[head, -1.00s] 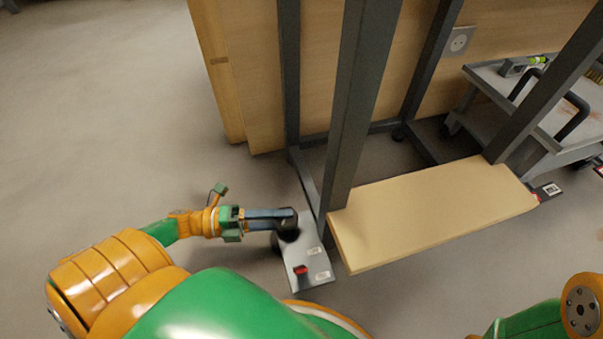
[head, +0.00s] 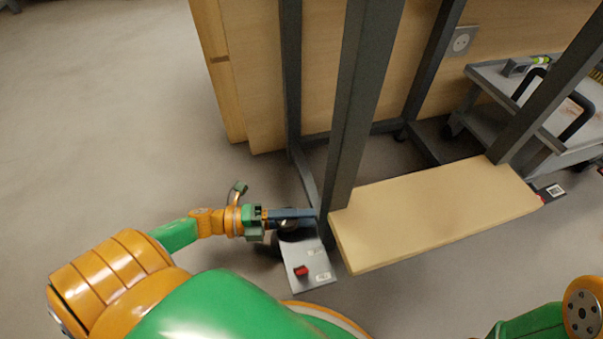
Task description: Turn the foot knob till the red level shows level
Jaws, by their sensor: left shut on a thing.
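My left gripper (head: 300,217) is shut on the dark foot knob (head: 290,230), which sits at the foot of the frame's near left leg. The gripper and its fingers hide most of the knob. A grey plate (head: 298,254) lies just below the knob, and the red level (head: 301,271) sits on it with a small white label beside it. The level is too small to tell whether it shows level. My right gripper is out of view; only part of my right arm shows at the bottom right.
The dark metal frame leg (head: 358,110) rises close beside the left gripper. A wooden shelf board (head: 430,212) spans low to its right. A grey cart (head: 490,100) carrying a green-topped level stands at the back right. The floor at left is clear.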

